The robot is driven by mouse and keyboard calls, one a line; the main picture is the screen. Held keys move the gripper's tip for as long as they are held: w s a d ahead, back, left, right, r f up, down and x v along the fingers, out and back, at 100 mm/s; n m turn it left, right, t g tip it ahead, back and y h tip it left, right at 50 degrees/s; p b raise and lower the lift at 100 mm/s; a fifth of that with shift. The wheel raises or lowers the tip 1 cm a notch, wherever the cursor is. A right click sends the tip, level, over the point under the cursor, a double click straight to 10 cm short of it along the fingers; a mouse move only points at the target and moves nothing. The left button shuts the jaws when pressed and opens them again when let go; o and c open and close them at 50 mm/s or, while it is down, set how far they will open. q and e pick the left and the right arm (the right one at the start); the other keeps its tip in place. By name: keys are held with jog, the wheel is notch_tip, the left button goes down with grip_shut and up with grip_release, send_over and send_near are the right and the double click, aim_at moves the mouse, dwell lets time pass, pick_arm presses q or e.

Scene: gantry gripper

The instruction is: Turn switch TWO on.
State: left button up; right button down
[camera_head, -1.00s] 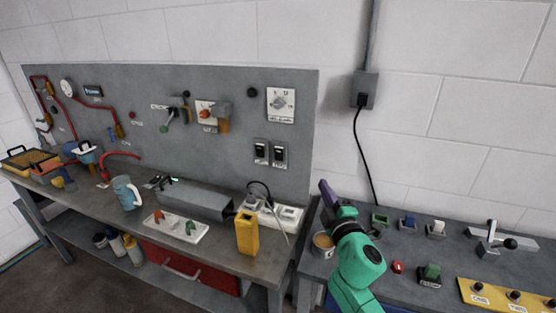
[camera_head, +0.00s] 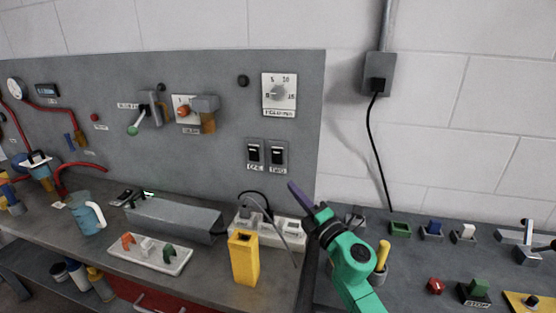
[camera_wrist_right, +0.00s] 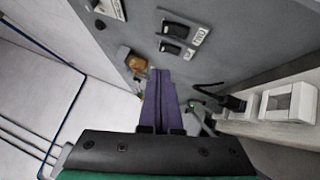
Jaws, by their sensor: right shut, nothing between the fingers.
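Switch TWO (camera_head: 277,154) is a dark rocker in a grey plate on the upright grey panel, right of switch ONE (camera_head: 254,153). I cannot tell surely which way the rockers are set. My right gripper (camera_head: 294,187) has purple fingers, shut and empty, pointing up and left, below and right of switch TWO in the head view. In the wrist view, the gripper (camera_wrist_right: 158,72) is apart from the switches. My left gripper is not in view.
A white power strip (camera_head: 282,231) with plugs and cables lies below the switches. A yellow container (camera_head: 243,259) stands at the bench front. A dial timer (camera_head: 279,94) is above the switches. A black cable (camera_head: 378,150) hangs on the wall at right.

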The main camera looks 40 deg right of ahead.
jog(key=p, duration=0.3)
send_near(279, 157)
jog(key=w+a+r, duration=0.3)
jog(key=w+a, duration=0.1)
jog(key=w+d, duration=0.1)
jog(key=w+d+r, duration=0.1)
jog(key=shift+w+d, duration=0.25)
jog(key=shift+d, duration=0.05)
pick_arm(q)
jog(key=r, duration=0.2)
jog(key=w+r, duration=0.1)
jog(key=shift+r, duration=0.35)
pick_arm(e)
jog(key=shift+w+d, duration=0.1)
jog(key=shift+d, duration=0.15)
pick_arm(q)
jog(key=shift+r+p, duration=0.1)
jog(key=shift+p, duration=0.25)
pick_arm(e)
jog(key=shift+r, duration=0.1)
